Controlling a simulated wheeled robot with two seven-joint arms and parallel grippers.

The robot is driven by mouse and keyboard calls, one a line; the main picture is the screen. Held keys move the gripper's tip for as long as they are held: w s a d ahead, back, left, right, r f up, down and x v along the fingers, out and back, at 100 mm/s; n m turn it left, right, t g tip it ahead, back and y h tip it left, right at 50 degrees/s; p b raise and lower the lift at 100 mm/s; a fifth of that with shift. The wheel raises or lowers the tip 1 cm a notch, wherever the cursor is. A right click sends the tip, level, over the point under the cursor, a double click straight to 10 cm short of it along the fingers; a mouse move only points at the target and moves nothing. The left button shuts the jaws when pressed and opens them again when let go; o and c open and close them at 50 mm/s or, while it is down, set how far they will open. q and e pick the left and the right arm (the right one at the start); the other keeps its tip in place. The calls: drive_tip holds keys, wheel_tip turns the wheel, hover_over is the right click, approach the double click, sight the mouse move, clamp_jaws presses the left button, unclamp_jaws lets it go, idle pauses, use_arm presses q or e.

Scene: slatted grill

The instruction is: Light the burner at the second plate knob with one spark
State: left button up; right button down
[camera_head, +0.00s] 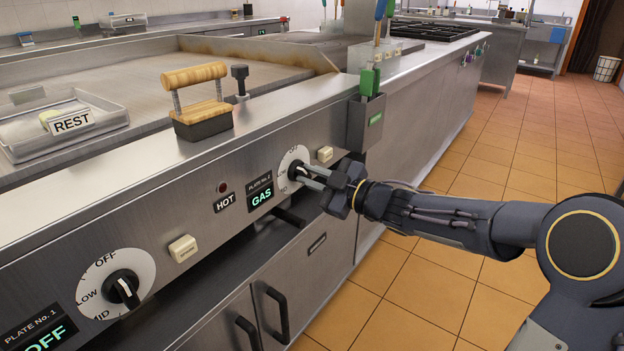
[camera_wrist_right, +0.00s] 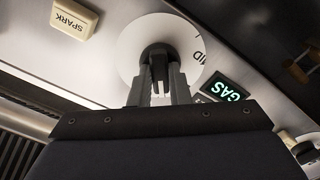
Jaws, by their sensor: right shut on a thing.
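The second plate knob (camera_wrist_right: 158,62) is black on a white dial (camera_head: 292,163), under the front edge of the griddle. My right gripper (camera_head: 305,175) is shut on this knob; its fingers (camera_wrist_right: 160,88) lie on both sides of the knob's grip. The display beside it (camera_head: 261,196) reads GAS in green, and it also shows in the right wrist view (camera_wrist_right: 224,92). A cream spark button (camera_head: 325,154) is just right of the dial; in the right wrist view the button (camera_wrist_right: 74,19) reads SPARK. My left gripper is not in view.
Another cream button (camera_head: 183,248) sits between the dials. A HOT lamp (camera_head: 223,187) looks dark. A wooden-handled press (camera_head: 201,105) and a tray (camera_head: 65,125) marked REST are on top.

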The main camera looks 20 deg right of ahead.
drive_tip(key=shift+n, duration=0.3)
drive_tip(key=c, duration=1.4)
unclamp_jaws()
drive_tip(key=shift+o, duration=0.2)
drive_tip(key=shift+s, duration=0.1)
drive_tip(key=shift+s+d, duration=0.25)
drive_tip(key=shift+d, duration=0.05)
drive_tip(key=p+v, duration=0.2)
drive_tip(key=v, duration=0.5)
